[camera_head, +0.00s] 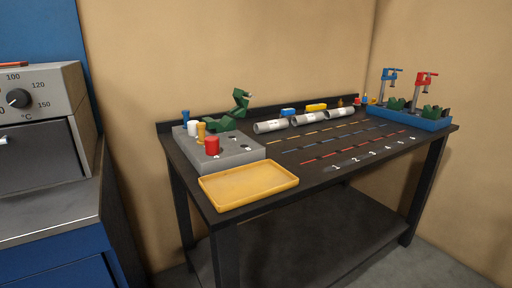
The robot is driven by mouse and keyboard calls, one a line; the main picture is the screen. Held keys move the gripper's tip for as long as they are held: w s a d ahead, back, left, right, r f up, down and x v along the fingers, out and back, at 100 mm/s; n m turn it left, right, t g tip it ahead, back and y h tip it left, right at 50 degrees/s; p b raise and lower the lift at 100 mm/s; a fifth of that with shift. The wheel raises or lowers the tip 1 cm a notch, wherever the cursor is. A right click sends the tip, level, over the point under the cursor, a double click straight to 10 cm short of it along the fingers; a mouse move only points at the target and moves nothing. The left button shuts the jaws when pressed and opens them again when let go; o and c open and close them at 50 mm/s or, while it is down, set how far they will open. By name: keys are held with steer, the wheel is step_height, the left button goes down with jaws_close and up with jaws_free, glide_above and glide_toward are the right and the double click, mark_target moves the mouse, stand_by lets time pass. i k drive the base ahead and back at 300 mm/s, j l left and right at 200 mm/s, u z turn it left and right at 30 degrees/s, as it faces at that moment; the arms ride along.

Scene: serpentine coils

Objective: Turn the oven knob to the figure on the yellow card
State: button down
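The oven (50,135) stands at the far left on a blue-fronted cabinet and is cut off by the left edge. Its black knob (18,98) sits on a light grey panel. The figures 100, 120 and 150 show around it, with °C below; other figures are cut off. The knob's pointer is too small to read surely. No yellow card shows in the head view. My gripper is out of view.
A black table (290,180) holds a yellow tray (248,185), a grey block (225,150) with coloured pegs, green pieces (241,102), white cylinders (270,126) and a blue tray (408,118) with clamps. Floor shows between cabinet and table.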

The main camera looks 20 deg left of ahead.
mark_target(18, 98)
steer(key=i+l+u, duration=0.1)
steer(key=u, duration=0.4)
steer(key=i+l+u, duration=0.1)
steer(key=l+u, duration=0.15)
steer(key=u, duration=0.2)
steer(key=l+u, duration=0.2)
steer(key=u, duration=0.3)
steer(key=i+l+u, duration=0.1)
steer(key=l+u, duration=0.2)
steer(key=u, duration=0.15)
steer(key=l+u, duration=0.65)
steer(key=u, duration=0.15)
